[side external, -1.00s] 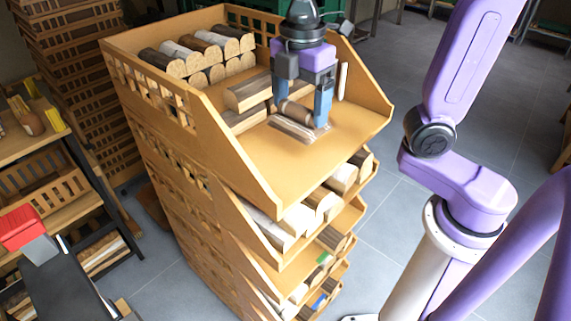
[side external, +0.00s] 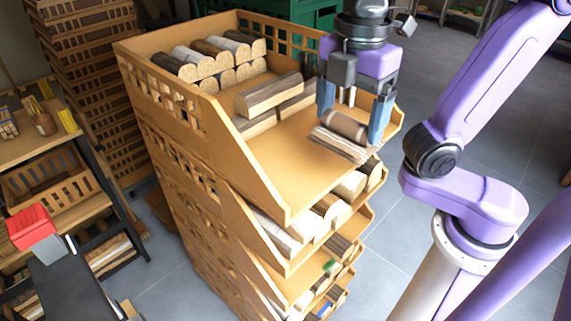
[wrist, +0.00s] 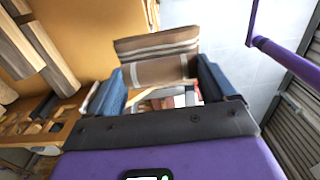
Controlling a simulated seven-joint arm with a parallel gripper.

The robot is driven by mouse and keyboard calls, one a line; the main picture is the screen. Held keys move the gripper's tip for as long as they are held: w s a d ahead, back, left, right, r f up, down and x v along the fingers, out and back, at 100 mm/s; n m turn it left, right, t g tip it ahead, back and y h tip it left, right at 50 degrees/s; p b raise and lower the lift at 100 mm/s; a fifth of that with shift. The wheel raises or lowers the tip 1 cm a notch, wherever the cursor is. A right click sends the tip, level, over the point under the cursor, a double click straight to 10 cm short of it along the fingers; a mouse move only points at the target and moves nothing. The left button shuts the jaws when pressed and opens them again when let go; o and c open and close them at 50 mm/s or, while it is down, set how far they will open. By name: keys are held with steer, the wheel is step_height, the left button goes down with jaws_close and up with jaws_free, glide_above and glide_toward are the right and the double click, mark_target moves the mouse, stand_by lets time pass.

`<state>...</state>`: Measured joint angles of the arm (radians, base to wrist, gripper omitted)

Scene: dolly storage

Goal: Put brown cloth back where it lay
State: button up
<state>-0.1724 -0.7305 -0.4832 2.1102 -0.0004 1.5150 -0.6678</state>
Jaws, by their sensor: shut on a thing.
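The brown cloth (side external: 345,125) is a rolled, banded bundle, held crosswise between the two blue fingers of my gripper (side external: 352,118). In the wrist view the brown roll (wrist: 158,71) spans the gap between the fingers. A flat brown-and-white striped piece (side external: 338,144) lies close along the roll's front side; it also shows just beyond the roll in the wrist view (wrist: 155,43). I cannot tell whether it is part of the cloth. My gripper is over the right side of the top wooden crate (side external: 275,172). The height of the roll above the crate floor is unclear.
Split logs (side external: 268,92) lie in the crate behind and left of my gripper, with stacked log ends (side external: 215,60) at its back left. The crate floor toward the front is bare. More log-filled crates are stacked below. A dark shelf (side external: 95,205) stands at left.

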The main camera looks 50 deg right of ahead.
mark_target(316, 129)
steer(key=w, duration=0.1)
steer(key=w+a+f, duration=0.2)
steer(key=w, duration=0.1)
steer(key=shift+a+f, duration=0.15)
steer(key=shift+a, duration=0.1)
steer(key=w+f, duration=0.1)
steer(key=w+a+f, duration=0.1)
steer(key=f, duration=0.1)
steer(key=w+a+f, duration=0.1)
steer(key=f, duration=0.1)
steer(key=shift+w+a+f, duration=0.1)
steer(key=shift+w+a, duration=0.05)
steer(key=shift+w, duration=0.15)
steer(key=shift+w+a+f, duration=0.1)
steer(key=shift+f, duration=0.8)
steer(key=shift+w+a+f, duration=0.1)
steer(key=shift+f, duration=0.8)
steer(key=o, duration=0.9)
steer(key=shift+f, duration=0.15)
steer(key=shift+o, duration=0.2)
step_height(316, 129, up, 12)
steer(key=shift+r, duration=0.2)
